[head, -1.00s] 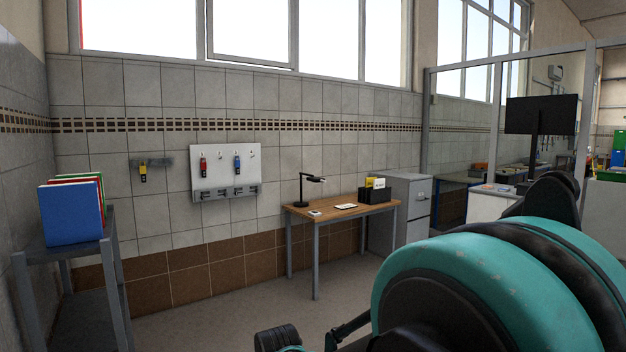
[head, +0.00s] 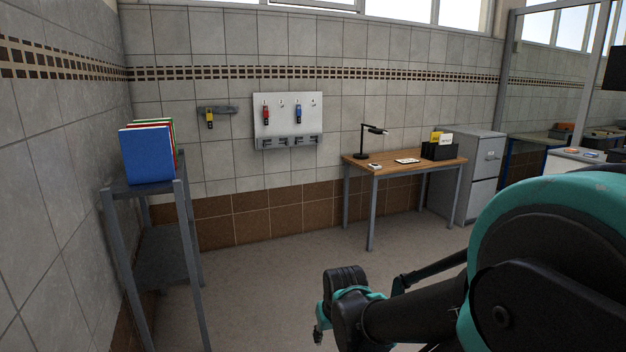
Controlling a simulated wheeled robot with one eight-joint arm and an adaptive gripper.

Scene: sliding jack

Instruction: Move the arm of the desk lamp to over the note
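The black desk lamp (head: 363,142) stands upright on the wooden desk (head: 390,171) against the back wall. Its arm reaches to the right from the top of the post, with the lamp head at its end. A small pale item (head: 374,166) lies on the desk in front of the lamp base, and a white pad-like item (head: 407,161) lies right of the lamp. I cannot tell which of them is the note. My gripper (head: 318,337) seems to be at the lower middle, far from the desk; its fingers are too unclear to judge.
A black organizer (head: 440,151) with yellow and white cards stands at the desk's right. A grey cabinet (head: 476,165) is beside the desk. A metal shelf (head: 150,187) with binders (head: 147,155) stands at left. The floor (head: 270,265) before the desk is clear.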

